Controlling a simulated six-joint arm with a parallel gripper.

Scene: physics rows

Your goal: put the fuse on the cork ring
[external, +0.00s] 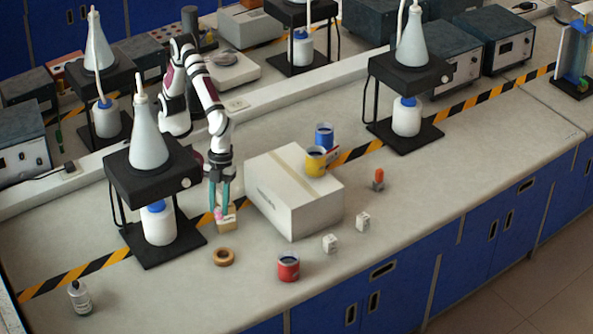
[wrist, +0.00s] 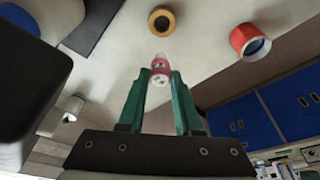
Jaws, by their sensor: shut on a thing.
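The fuse (wrist: 159,66) is a small pink piece with pale ends. In the wrist view it sits between the tips of my teal fingers. My gripper (wrist: 160,75) is shut on it. The cork ring (external: 223,249) is a flat brown ring on the bench, nearer the camera than the gripper. In the wrist view the cork ring (wrist: 152,20) lies beyond the fingertips, apart from the fuse, and looks empty.
A large white box (external: 290,205) stands right of my gripper. A black stand (external: 150,190) with a flask is close on the left. The bench around the ring is clear.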

